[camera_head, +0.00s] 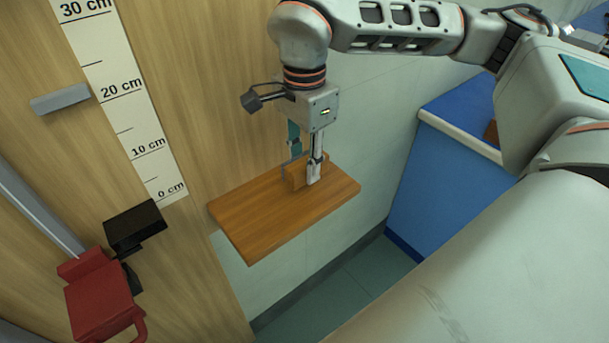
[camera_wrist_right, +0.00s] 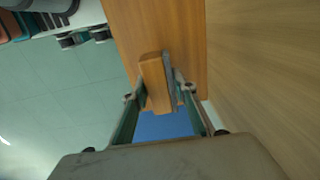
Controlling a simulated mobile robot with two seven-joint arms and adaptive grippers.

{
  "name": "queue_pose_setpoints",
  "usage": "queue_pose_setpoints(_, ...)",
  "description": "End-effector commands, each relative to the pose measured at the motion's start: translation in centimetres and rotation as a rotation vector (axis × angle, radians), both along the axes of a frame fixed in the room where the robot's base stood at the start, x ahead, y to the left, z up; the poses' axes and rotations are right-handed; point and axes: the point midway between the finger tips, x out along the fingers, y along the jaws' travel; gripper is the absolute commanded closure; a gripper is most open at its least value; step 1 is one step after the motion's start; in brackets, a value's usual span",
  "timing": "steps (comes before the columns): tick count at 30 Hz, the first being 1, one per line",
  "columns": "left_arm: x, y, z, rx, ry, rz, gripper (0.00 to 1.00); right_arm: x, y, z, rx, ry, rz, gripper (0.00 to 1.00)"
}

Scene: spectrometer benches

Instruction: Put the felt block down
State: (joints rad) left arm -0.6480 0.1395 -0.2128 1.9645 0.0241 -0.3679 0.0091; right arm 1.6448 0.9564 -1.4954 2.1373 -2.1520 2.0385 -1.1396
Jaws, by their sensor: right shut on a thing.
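The felt block (camera_head: 296,172) is a small orange-brown wooden block. In the right wrist view (camera_wrist_right: 152,82) it has a grey strip along one long side. My right gripper (camera_head: 304,168) is shut on it, with one finger on each side. The block is upright, low over the brown wooden board (camera_head: 250,228) or on it; I cannot tell whether its underside touches. The board also shows in the right wrist view (camera_wrist_right: 150,25), behind the block. My left gripper is not in view.
A pale wood surface (camera_head: 200,120) with a centimetre scale (camera_head: 120,85) lies left of the board. A black block (camera_head: 135,227) and a red object with a handle (camera_head: 100,305) sit at the lower left. A blue bench (camera_head: 435,180) stands to the right. The board's front part is bare.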

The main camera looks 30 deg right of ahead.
Motion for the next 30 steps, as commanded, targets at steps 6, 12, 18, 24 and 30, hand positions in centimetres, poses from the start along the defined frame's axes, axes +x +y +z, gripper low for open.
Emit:
queue_pose_setpoints(6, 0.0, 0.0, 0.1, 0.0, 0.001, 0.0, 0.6, -0.1, 0.0, -2.3, 0.0, 0.004, 0.0, 0.9)
queue_pose_setpoints(12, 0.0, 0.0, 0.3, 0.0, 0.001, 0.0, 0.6, 0.0, 0.0, -3.8, 0.0, 0.0, -0.001, 0.9)
queue_pose_setpoints(18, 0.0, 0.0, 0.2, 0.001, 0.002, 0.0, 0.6, -0.1, 0.0, -3.9, -0.001, 0.002, 0.0, 0.56)
queue_pose_setpoints(24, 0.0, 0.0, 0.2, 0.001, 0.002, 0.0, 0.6, -0.1, 0.0, -3.8, 0.0, 0.001, 0.0, 0.56)
queue_pose_setpoints(30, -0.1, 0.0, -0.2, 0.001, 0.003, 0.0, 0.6, 0.0, 0.0, -4.1, 0.0, 0.001, 0.0, 0.56)
